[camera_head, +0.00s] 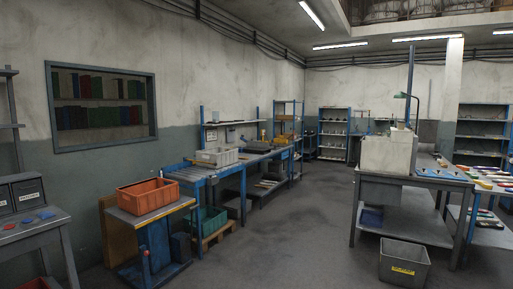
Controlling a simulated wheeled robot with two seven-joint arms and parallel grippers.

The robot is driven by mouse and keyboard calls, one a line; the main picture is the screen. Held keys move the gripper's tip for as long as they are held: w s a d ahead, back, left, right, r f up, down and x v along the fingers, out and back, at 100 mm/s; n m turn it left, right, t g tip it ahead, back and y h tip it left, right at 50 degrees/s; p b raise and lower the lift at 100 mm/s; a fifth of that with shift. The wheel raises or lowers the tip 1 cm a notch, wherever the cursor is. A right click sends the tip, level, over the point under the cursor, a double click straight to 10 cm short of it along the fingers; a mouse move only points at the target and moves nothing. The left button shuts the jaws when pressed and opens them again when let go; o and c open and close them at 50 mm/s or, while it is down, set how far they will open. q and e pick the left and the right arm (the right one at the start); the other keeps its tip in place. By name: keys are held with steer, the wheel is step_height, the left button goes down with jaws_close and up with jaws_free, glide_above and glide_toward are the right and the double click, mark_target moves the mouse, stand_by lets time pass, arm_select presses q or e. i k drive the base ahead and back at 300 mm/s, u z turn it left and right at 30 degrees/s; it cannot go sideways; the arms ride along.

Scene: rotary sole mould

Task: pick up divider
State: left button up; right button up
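Neither of my grippers is in view. I cannot make out a thing that is clearly a divider. An orange crate (148,196) sits on a small blue-framed stand at the left. A grey crate (216,157) sits on the long blue workbench (200,172) along the left wall. Their insides are too small to read.
A grey table (420,226) stands at the right with a pale box-like unit (388,152) on it. A grey bin (404,262) with a yellow label stands on the floor before it. The floor (290,225) between is clear. Shelves (333,130) stand at the back.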

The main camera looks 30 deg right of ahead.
mark_target(254, 143)
steer(key=z, duration=0.7)
steer(key=i, duration=2.1)
steer(key=z, duration=1.1)
steer(key=i, duration=4.7)
steer(key=u, duration=0.8)
steer(key=i, duration=2.05)
steer(key=u, duration=0.8)
